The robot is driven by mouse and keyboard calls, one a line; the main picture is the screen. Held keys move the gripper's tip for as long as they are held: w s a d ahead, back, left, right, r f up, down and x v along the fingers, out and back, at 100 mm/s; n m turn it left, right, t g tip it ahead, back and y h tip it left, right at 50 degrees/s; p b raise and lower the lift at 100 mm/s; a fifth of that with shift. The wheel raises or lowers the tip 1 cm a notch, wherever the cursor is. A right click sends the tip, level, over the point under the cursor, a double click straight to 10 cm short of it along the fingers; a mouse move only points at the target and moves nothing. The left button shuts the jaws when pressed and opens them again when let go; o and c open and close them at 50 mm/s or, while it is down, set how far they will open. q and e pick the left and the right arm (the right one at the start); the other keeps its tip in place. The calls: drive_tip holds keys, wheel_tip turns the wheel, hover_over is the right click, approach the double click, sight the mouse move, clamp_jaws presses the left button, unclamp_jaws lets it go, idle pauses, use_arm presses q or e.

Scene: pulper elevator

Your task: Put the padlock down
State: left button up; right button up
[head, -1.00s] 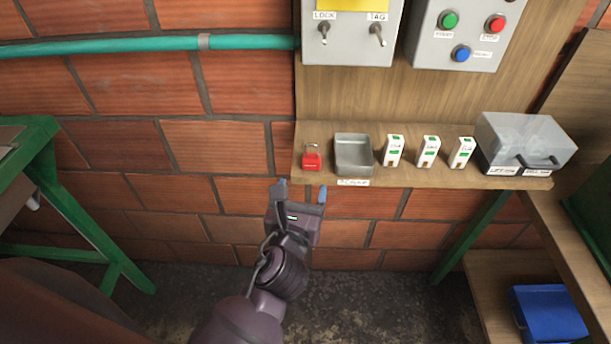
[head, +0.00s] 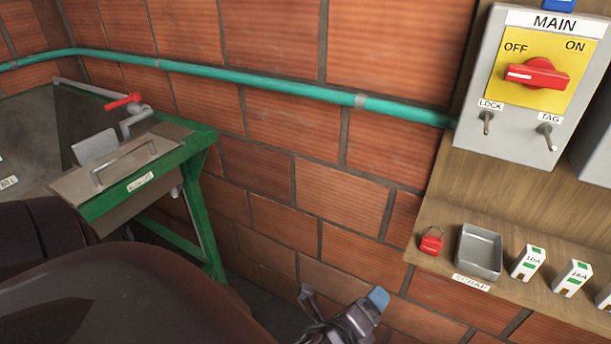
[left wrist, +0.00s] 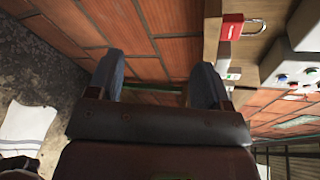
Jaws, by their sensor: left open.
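The red padlock (head: 431,241) sits upright on the wooden shelf (head: 522,285), near its left end and just left of the grey scrap tray (head: 479,252). In the left wrist view the padlock (left wrist: 232,27) shows at the top right, with its metal shackle. My left gripper (head: 341,296) is at the bottom of the head view, below and left of the padlock and apart from it. In the left wrist view its two fingers (left wrist: 160,80) are spread wide with nothing between them. My right gripper is not in view.
White 16A fuse blocks (head: 528,262) stand right of the tray. The grey MAIN switch box (head: 475,105) is above the shelf, its red handle (head: 537,73) toward OFF. A green pipe (head: 260,84) crosses the brick wall. A green-framed machine (head: 130,180) stands at left.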

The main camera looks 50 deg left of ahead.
use_arm(q)
drive_tip(key=s+a+f+n+g, duration=0.1)
drive_tip(key=s+a+f+n, duration=0.3)
drive_tip(key=n, duration=0.6)
drive_tip(key=s+a+f+n+g+h, duration=0.1)
drive_tip(key=s+a+f+n, duration=0.3)
drive_tip(key=n, duration=0.6)
wheel_tip(320, 180, down, 2)
drive_tip(key=shift+s+a+f+n+g, duration=0.15)
drive_tip(key=shift+s+a+n+g, duration=0.2)
drive_tip(key=shift+g, duration=0.35)
drive_tip(key=shift+d, duration=0.1)
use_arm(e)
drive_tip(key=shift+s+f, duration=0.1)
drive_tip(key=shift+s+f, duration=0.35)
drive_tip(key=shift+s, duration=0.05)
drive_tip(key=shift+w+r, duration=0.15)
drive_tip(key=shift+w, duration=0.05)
